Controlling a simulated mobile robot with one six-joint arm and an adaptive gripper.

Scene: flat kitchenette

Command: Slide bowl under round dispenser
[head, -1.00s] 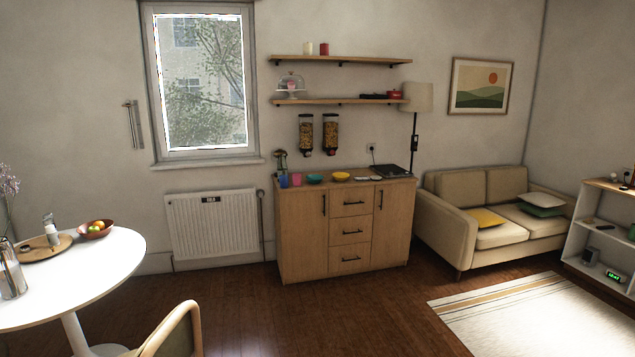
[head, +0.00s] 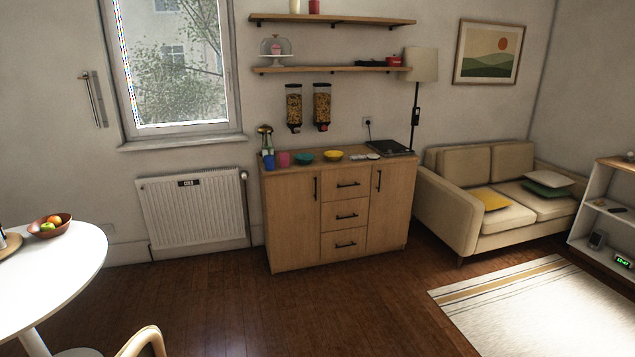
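A teal bowl (head: 304,157) and a yellow bowl (head: 333,155) sit on top of the wooden sideboard (head: 290,215) against the far wall. Two dispensers with dark caps and brownish contents hang on the wall above them: a left dispenser (head: 294,106) and a right dispenser (head: 322,105) with a red spot at its outlet. At this size I cannot tell which dispenser is round. The teal bowl is roughly below the left one and the yellow bowl slightly right of the right one. My gripper is not in view.
A white round table (head: 60,262) and chair (head: 143,342) stand at left front, a sofa (head: 490,205) at right. The wooden floor before the sideboard is clear.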

